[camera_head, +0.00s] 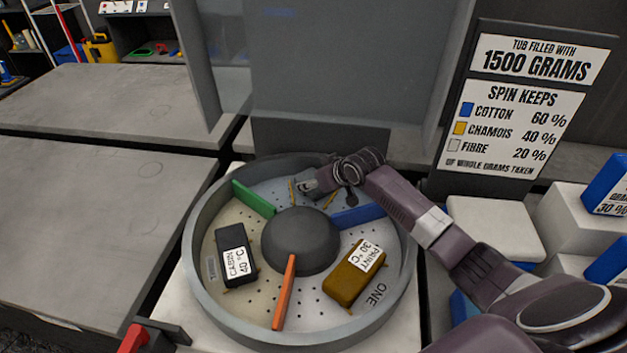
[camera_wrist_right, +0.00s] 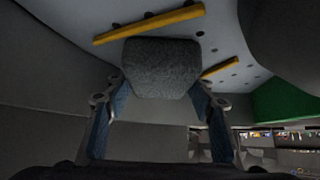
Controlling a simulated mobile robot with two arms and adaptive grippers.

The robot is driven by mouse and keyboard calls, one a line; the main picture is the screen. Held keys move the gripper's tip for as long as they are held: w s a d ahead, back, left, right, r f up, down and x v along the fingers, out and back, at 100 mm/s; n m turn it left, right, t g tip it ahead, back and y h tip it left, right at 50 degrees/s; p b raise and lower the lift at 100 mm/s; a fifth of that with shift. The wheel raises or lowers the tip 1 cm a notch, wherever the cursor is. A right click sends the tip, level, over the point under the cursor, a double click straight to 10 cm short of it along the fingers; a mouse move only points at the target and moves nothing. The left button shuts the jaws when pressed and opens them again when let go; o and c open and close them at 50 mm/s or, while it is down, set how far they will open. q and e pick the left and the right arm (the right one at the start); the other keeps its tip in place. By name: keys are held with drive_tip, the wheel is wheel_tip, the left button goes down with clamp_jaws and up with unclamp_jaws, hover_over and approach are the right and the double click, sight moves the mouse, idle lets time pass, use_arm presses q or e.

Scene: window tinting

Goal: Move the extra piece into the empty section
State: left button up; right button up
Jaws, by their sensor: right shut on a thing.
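A round grey tub (camera_head: 197,270) has a dark central dome (camera_head: 300,240) and green (camera_head: 254,198), blue (camera_head: 358,215) and orange (camera_head: 284,295) dividers. A dark block (camera_head: 232,257) labelled CABIN 40 °C lies in the left section. A mustard block (camera_head: 350,280) labelled PAINT 30 °C lies in the right section. My right gripper (camera_head: 308,185) is in the back section, between the green and blue dividers. In the right wrist view its fingers (camera_wrist_right: 160,110) are shut on a grey block (camera_wrist_right: 160,68), close to the perforated floor. My left gripper is not in view.
Yellow strips (camera_wrist_right: 150,24) lie on the back section's floor. A sign board (camera_head: 525,110) stands at the back right. Blue and white blocks (camera_head: 605,190) are at the right edge. Grey tabletops (camera_head: 80,230) on the left are clear. A red part (camera_head: 133,340) is at the lower left.

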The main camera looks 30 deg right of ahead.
drive_tip(key=o, duration=1.3)
drive_tip(key=shift+f, duration=0.1)
drive_tip(key=shift+r, duration=0.25)
drive_tip(key=v, duration=1.2)
drive_tip(key=shift+f, duration=0.1)
